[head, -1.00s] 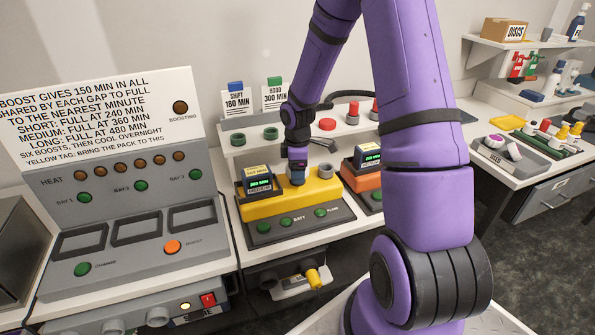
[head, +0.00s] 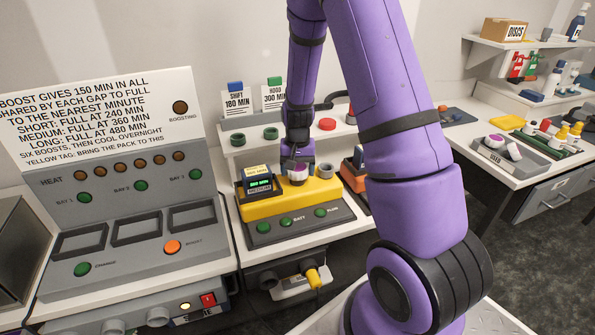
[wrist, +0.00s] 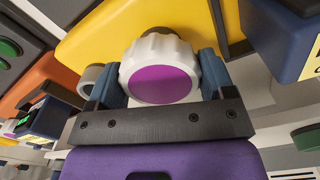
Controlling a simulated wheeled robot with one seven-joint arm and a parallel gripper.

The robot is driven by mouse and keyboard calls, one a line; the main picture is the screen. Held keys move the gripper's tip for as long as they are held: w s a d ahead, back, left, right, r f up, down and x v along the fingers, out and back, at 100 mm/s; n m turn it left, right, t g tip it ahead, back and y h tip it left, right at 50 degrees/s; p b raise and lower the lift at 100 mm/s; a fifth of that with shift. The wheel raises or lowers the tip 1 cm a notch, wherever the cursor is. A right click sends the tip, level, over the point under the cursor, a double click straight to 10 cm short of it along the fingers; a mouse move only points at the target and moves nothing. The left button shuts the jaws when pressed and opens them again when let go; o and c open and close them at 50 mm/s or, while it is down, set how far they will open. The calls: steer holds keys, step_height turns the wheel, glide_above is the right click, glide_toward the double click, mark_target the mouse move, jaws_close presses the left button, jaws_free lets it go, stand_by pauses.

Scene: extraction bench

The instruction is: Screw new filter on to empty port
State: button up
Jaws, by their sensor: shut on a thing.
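My gripper (wrist: 160,88) is shut on a white, ribbed filter (wrist: 183,50) with a purple end face. The blue fingers grip its sides, and the purple face points toward the wrist camera. A grey ring-shaped port (head: 326,170) sits beside the filter on the yellow unit, and also shows in the wrist view (wrist: 93,76).
A dark battery block (head: 258,181) with a green display sits on the yellow unit's left. An orange unit (head: 354,177) stands close on the right. A shelf with green and red caps runs behind. A used tray (head: 515,155) holds a purple-faced filter on the right bench.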

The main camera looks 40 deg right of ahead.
steer(key=m, duration=0.6)
steer(key=o, duration=1)
